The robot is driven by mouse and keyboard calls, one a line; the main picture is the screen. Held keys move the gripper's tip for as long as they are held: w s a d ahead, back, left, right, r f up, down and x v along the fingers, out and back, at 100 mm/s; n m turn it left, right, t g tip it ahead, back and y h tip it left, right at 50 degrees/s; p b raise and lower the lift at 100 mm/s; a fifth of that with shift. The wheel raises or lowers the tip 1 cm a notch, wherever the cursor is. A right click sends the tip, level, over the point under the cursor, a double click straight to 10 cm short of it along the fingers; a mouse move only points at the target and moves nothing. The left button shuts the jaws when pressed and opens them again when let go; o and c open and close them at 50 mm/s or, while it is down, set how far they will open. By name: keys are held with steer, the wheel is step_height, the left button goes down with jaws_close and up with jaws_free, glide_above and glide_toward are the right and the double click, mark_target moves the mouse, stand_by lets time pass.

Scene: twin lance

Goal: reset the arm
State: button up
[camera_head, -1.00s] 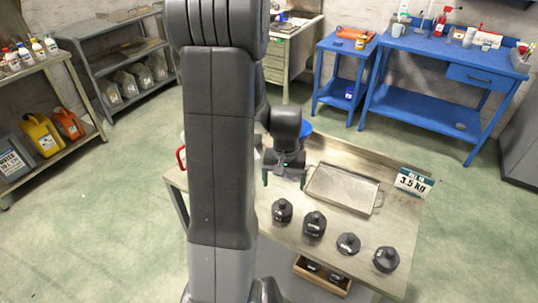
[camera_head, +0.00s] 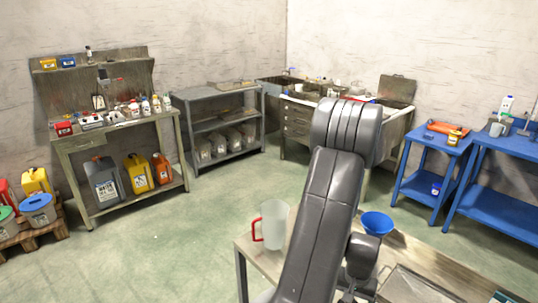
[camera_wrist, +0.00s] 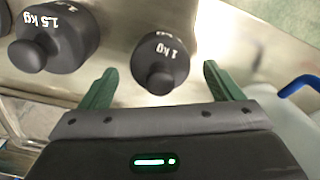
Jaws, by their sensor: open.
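My gripper (camera_wrist: 160,72) is open, its two green fingers spread with nothing held between them. In the wrist view a black weight marked 1 kg (camera_wrist: 160,68) shows between and beyond the fingers, apart from them. A larger black weight marked 1.5 kg (camera_wrist: 58,38) stands to its left. In the head view my dark arm rises from the bottom middle and bends down over the workbench (camera_head: 420,250); the gripper's fingers are cut off at the lower edge there.
A clear jug with a red handle (camera_head: 273,226) and a blue funnel (camera_head: 377,223) stand on the workbench, either side of my arm. A metal tray (camera_head: 410,288) lies right of it. Blue tables (camera_head: 432,160) are at right, shelves (camera_head: 215,130) behind.

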steer(key=shift+f, duration=1.2)
steer(key=shift+r, duration=0.1)
steer(key=shift+r, duration=0.1)
